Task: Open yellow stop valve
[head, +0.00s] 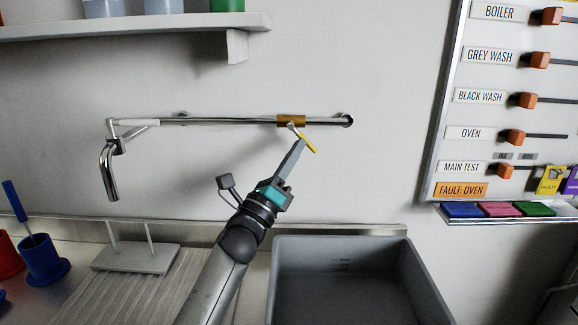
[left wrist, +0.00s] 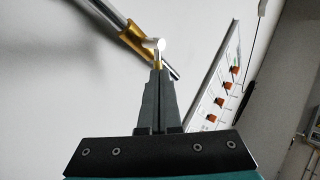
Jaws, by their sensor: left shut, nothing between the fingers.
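The yellow stop valve has a gold body (head: 291,121) on the chrome wall pipe, with a short pale stem and a yellow handle (head: 308,144) slanting down to the right. The valve body also shows in the left wrist view (left wrist: 136,42), with its pale stem end (left wrist: 153,45) just beyond my fingertips. My left gripper (head: 301,142) is shut with nothing between its fingers. Its tips are at the handle and hide part of it; I cannot tell if they touch. My right gripper is not in view.
The pipe (head: 220,121) runs left to a tap spout (head: 109,172). A grey sink basin (head: 345,240) lies below right. A drying stand (head: 136,257) and blue cup (head: 42,260) are at left. A labelled switch panel (head: 450,115) is at right; a shelf (head: 130,28) is above.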

